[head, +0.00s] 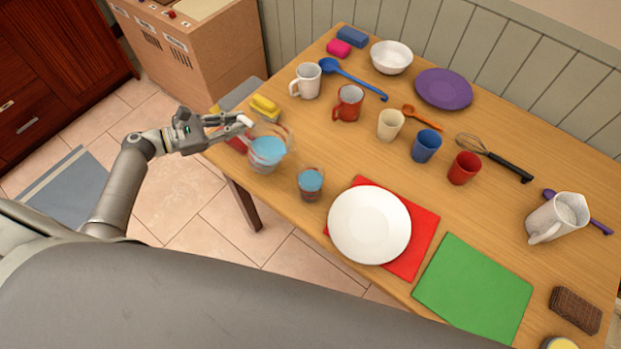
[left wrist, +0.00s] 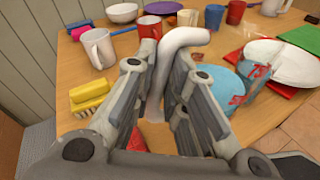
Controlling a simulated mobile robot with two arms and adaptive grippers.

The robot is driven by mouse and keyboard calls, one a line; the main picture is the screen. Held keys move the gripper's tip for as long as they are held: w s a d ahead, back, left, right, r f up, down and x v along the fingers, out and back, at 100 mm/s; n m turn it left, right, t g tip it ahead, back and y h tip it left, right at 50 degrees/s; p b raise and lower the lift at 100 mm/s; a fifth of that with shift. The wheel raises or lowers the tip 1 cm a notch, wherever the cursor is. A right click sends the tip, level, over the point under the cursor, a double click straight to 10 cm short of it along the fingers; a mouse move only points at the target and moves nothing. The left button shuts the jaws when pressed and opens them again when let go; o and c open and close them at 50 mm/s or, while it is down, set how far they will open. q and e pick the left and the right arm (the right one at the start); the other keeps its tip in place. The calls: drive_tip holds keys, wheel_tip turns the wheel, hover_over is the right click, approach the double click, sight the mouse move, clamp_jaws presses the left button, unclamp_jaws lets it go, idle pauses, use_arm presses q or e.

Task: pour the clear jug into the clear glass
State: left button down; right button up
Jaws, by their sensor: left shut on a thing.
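The clear jug (head: 267,150) has red marks and holds blue liquid. It is at the table's left front edge, close to upright; I cannot tell whether its base touches the table. My left gripper (head: 243,121) is shut on the jug's pale handle, at the jug's upper left. In the left wrist view the handle stands up between the fingers, and the jug's blue liquid (left wrist: 217,88) shows beside the right finger, partly hidden. The clear glass (head: 310,183) stands upright to the right of the jug and also contains blue liquid. My right gripper is not seen.
A white plate (head: 369,225) on a red mat (head: 425,232) lies right of the glass. A yellow sponge-like block (head: 264,106) and a white mug (head: 306,80) are behind the jug. Several cups stand farther back. A green mat (head: 474,291) lies at the front right.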

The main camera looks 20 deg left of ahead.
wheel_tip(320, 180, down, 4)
drive_tip(key=b, duration=0.3)
use_arm(q)
drive_tip(key=p, duration=0.2)
drive_tip(key=a+r+n+h+p, duration=0.1)
drive_tip(key=shift+w+a+r+n+t+p, duration=0.25)
drive_tip(key=shift+r+n+t+p, duration=0.05)
drive_tip(key=shift+p, duration=0.1)
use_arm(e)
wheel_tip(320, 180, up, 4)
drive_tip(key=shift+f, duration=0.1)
